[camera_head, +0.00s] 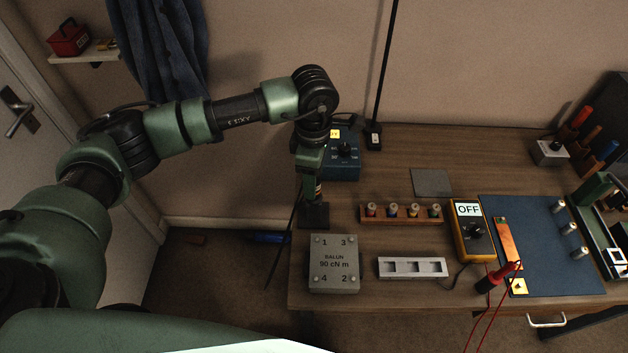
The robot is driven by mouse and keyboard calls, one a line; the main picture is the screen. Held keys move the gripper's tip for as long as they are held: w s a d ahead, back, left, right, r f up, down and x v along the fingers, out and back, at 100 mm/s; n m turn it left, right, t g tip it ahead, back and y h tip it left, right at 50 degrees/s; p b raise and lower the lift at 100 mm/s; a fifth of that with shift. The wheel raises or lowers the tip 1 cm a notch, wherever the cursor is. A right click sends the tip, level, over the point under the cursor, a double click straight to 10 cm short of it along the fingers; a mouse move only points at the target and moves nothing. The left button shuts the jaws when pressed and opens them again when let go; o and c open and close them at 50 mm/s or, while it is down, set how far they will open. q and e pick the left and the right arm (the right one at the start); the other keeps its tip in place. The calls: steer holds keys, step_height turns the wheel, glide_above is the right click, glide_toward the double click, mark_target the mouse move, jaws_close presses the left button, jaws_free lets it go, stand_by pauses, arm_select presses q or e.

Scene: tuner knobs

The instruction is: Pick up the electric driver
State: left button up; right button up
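My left arm comes in from the left. Its gripper (314,182) points down at the back left of the bench. Directly below and partly behind it is a slim upright dark tool with a small yellow-orange band, which looks like the electric driver (318,193). Its lower end meets a black block-like stand (314,216), and a dark cord hangs down to its left. The gripper hides most of the tool. I cannot tell whether the fingers touch it or are closed on it. My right gripper is not in view.
A grey balun box (333,262) stands in front of the stand, and a blue box (343,160) behind it. A rack of small knobs (401,214), a slotted grey block (412,267) and a yellow meter (474,231) lie right. A blue mat (535,270) is beyond.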

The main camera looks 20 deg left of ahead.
arm_select(q)
steer(key=shift+f, duration=0.3)
jaws_close()
steer(key=shift+r, duration=0.1)
steer(key=shift+r, duration=0.1)
